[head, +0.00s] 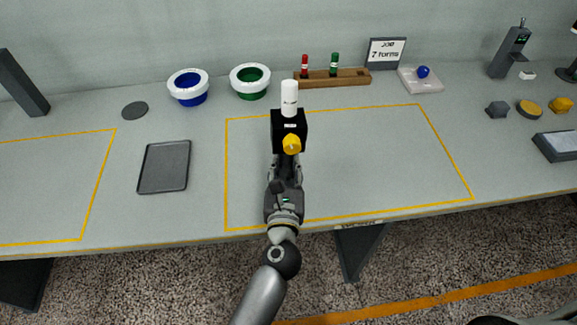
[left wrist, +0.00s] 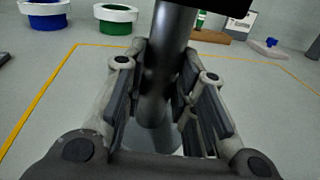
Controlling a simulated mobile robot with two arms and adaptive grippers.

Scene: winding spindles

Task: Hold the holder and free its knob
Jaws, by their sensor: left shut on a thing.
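The holder (head: 280,130) is a black block on a dark round post, inside the yellow-outlined area in the middle of the table. A white cylinder (head: 289,97) stands upright out of its top. Its yellow knob (head: 291,144) is on the side facing me. My left gripper (head: 286,172) is below the knob, shut on the holder. In the left wrist view its fingers (left wrist: 160,92) lie on both sides of the dark post (left wrist: 165,55), and the block is mostly cut off at the top. My right gripper is not in view.
A dark tray (head: 165,168) lies left of the outlined area. Blue (head: 188,88) and green (head: 250,82) bowls with white rims stand behind. A wooden rack (head: 340,80) holds a red and a green spindle. The outlined area right of the holder is clear.

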